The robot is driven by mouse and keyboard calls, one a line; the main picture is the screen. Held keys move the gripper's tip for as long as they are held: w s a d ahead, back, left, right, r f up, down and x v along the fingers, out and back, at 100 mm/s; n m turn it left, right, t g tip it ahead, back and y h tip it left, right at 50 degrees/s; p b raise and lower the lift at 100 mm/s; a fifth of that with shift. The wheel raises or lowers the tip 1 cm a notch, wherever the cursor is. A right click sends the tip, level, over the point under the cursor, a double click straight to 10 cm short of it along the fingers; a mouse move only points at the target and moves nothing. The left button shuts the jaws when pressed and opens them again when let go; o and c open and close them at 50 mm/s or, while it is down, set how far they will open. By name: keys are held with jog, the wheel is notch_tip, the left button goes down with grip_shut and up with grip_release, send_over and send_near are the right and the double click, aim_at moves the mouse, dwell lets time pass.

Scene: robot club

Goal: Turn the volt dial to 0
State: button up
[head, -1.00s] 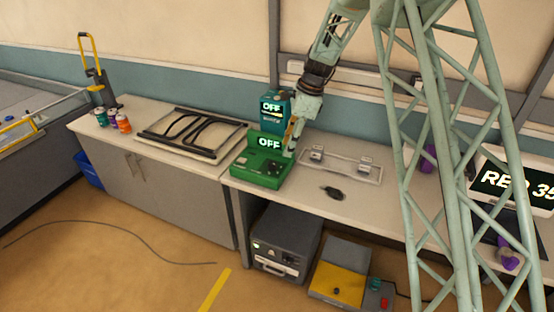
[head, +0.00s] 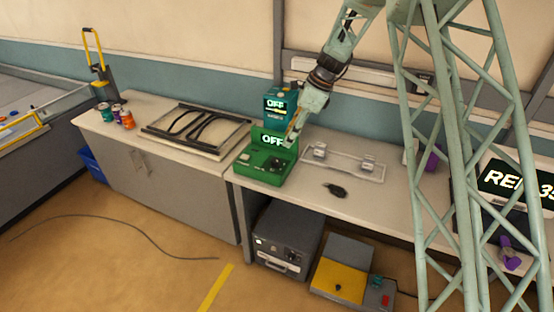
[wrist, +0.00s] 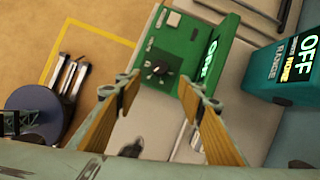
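The green meter box (head: 262,163) stands on the bench with its display reading OFF. Its black dial (wrist: 158,69), with a pale pointer mark, sits on the front panel in the wrist view; the small print around it is too blurred to read. In the head view the dial (head: 275,163) is a small dark spot on the box top. My gripper (head: 292,137) is above the box's right rear side. In the wrist view my gripper (wrist: 163,90) is open, its fingers apart, with the dial beyond and between the tips, not touched.
A teal box (head: 280,103) reading OFF stands behind the green one. A metal-framed fixture (head: 343,164) and a dark small object (head: 336,190) lie to the right. A black wire frame (head: 195,128) lies left.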

aim_at(276, 159)
jog(key=b+x, duration=0.1)
jog(key=x, duration=1.2)
jog(key=shift+f+b, duration=0.1)
jog(key=shift+b, duration=0.2)
jog(key=c, duration=0.8)
